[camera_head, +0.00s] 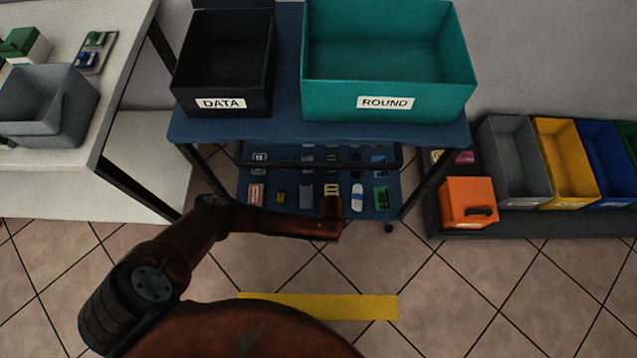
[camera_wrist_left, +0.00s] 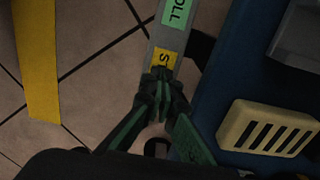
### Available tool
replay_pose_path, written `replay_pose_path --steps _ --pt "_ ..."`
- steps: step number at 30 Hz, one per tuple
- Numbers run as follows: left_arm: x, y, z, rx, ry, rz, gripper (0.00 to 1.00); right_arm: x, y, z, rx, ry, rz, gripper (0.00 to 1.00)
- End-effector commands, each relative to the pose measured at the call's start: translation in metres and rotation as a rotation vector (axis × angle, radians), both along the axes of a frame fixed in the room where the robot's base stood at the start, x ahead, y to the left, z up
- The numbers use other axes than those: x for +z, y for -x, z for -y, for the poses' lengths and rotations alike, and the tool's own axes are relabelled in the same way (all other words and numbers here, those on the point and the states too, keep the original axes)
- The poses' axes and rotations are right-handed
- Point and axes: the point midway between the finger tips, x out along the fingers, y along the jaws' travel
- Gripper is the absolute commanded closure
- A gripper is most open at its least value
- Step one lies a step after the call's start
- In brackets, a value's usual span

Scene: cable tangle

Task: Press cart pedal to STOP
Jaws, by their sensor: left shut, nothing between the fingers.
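The cart (camera_head: 280,131) has a blue top and a blue lower shelf. In the left wrist view its pedal bar (camera_wrist_left: 183,35) is grey, with a green label (camera_wrist_left: 176,13) showing "OLL" and a yellow label (camera_wrist_left: 165,58) showing an "S", the rest covered. My left gripper (camera_wrist_left: 161,76) is shut and empty, its fingertips over the yellow label end of the bar. I cannot tell whether they touch it. In the head view my left arm reaches in front of the lower shelf; the pedal and fingertips cannot be made out there. My right gripper is out of view.
A black DATA bin (camera_head: 222,75) and a teal ROUND bin (camera_head: 388,85) stand on the cart. Small parts lie on the lower shelf (camera_head: 268,205). A white table (camera_head: 100,140) is left, several coloured bins right. A yellow floor strip (camera_head: 350,306) lies in front on open tiles.

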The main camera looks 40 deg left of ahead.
Motion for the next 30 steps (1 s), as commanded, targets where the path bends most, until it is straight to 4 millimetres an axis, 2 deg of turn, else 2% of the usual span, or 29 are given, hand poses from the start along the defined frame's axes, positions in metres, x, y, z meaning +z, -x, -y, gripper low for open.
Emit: replay_pose_path --steps 30 --pt "-0.016 0.001 -0.001 0.000 -0.001 -0.002 1.00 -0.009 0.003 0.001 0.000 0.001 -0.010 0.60"
